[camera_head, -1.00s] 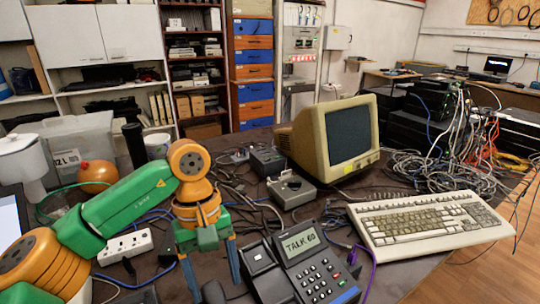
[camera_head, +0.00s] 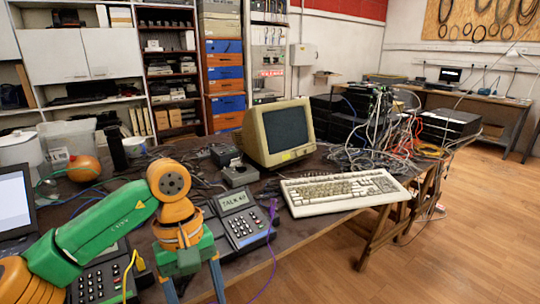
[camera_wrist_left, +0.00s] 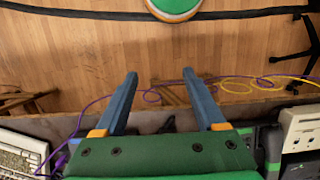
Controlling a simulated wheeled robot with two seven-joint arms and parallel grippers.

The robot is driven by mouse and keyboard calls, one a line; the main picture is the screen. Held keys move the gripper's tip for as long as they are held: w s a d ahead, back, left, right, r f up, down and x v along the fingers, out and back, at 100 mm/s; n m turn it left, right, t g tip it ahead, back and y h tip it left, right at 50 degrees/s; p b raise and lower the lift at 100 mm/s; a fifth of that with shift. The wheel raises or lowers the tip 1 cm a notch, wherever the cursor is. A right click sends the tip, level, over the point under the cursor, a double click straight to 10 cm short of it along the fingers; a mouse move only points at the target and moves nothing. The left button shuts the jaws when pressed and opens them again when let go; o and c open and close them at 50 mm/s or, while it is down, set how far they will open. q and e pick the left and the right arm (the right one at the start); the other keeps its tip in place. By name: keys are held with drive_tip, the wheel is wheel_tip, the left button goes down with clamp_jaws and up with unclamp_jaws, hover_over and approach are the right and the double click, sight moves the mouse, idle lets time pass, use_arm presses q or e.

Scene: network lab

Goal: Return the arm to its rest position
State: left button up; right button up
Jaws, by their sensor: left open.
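My left arm, green and orange, comes in from the left in the head view. Its gripper (camera_head: 193,288) points down at the front edge of the table, with its two blue fingers apart and nothing between them. In the left wrist view the open fingers (camera_wrist_left: 160,78) reach out over the wooden floor, past the table edge. The fingertips are partly cut off at the bottom of the head view. My right gripper is in neither view.
The table (camera_head: 345,214) bears a desk phone (camera_head: 238,218), a beige keyboard (camera_head: 345,190), an old monitor (camera_head: 283,132) and a heap of cables (camera_head: 375,150). A laptop (camera_head: 14,205) is at left. Purple and yellow cables hang at the front edge. The floor (camera_head: 440,255) at right is clear.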

use_arm(q)
drive_tip(key=d+n+g+h+p, duration=0.25)
drive_tip(key=d+n+h, duration=0.45)
drive_tip(key=d+h, duration=0.5)
drive_tip(key=w+d+n+t+h+p, duration=0.4)
drive_tip(key=w+n+t, duration=0.45)
drive_tip(key=n, duration=0.85)
drive_tip(key=w+a+f+n+t+y, duration=0.3)
drive_tip(key=a+f+n+t+y, duration=0.45)
drive_tip(key=f+n, duration=0.85)
drive_tip(key=s+a+f+n+y+p, duration=0.2)
drive_tip(key=s+a+f+n+y, duration=0.45)
drive_tip(key=a+f+n, duration=0.35)
drive_tip(key=s+a+f+n+g+y, duration=0.1)
drive_tip(key=s+a+f+n+g, duration=0.1)
drive_tip(key=s, duration=0.9)
drive_tip(key=s+a+f+n+g+y+p, duration=0.1)
drive_tip(key=s+f+n+g, duration=0.4)
drive_tip(key=s+f, duration=0.3)
drive_tip(key=s+a+f+n+g+y, duration=0.1)
drive_tip(key=s+f+n, duration=0.4)
drive_tip(key=s, duration=1)
drive_tip(key=shift+a+n+g, duration=0.4)
drive_tip(key=shift+a+g, duration=0.45)
drive_tip(key=shift+g, duration=0.4)
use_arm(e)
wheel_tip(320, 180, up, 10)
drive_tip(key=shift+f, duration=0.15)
